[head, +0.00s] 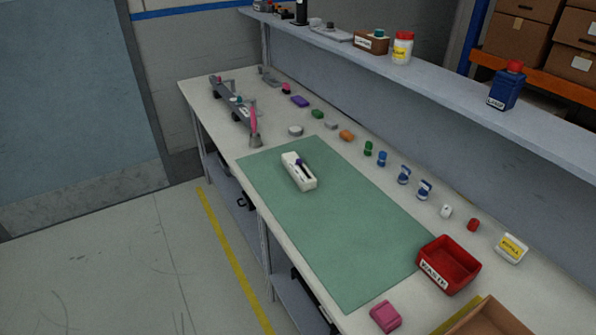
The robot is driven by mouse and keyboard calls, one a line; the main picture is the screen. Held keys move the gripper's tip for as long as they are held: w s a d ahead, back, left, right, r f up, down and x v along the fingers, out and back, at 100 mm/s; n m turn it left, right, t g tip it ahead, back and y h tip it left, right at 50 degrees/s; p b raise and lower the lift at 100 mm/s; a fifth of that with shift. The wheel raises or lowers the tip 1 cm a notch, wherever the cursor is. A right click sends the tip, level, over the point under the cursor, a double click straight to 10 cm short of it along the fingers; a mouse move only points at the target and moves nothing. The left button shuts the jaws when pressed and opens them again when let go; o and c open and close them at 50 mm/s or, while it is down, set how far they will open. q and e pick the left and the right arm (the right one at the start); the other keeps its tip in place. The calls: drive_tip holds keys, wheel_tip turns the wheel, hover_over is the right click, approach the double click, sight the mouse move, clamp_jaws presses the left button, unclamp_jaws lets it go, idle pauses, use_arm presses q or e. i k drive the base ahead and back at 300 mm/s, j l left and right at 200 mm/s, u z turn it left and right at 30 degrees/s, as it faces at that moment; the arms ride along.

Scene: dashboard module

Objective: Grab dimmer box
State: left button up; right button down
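No label reads "dimmer", so I cannot tell for sure which item is the dimmer box. A white oblong box (299,171) with a dark slot and a small purple part on top lies on the green mat (335,225), near its far left end. A small pink box (385,317) lies on the bench beyond the mat's near end. Several small coloured parts stand in a row along the back, including an orange block (347,135) and a purple block (300,101). Neither of my grippers is in view.
A red waste bin (448,265) overlaps the mat's right corner, with a cardboard box (490,318) nearby. A white labelled box (511,248) stands at the right. A grey rack (231,102) is at the far left. A shelf (440,75) runs above the back. Most of the mat is clear.

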sight(304, 180)
drive_tip(key=i+j+z, duration=0.1)
drive_tip(key=z, duration=1.1)
drive_tip(key=j+z, duration=0.3)
drive_tip(key=j, duration=0.15)
drive_tip(key=k+j+z, duration=0.15)
drive_tip(key=j+z, duration=0.15)
drive_tip(key=k+j+z, duration=0.1)
drive_tip(key=j+z, duration=0.15)
drive_tip(key=j, duration=0.3)
drive_tip(key=k+j+z, duration=0.3)
drive_tip(key=k+j, duration=0.15)
drive_tip(key=j, duration=0.2)
drive_tip(key=k+j, duration=0.1)
drive_tip(key=j, duration=0.3)
drive_tip(key=k+j+z, duration=0.1)
drive_tip(key=j, duration=0.25)
drive_tip(key=k+j, duration=0.2)
drive_tip(key=j, duration=0.15)
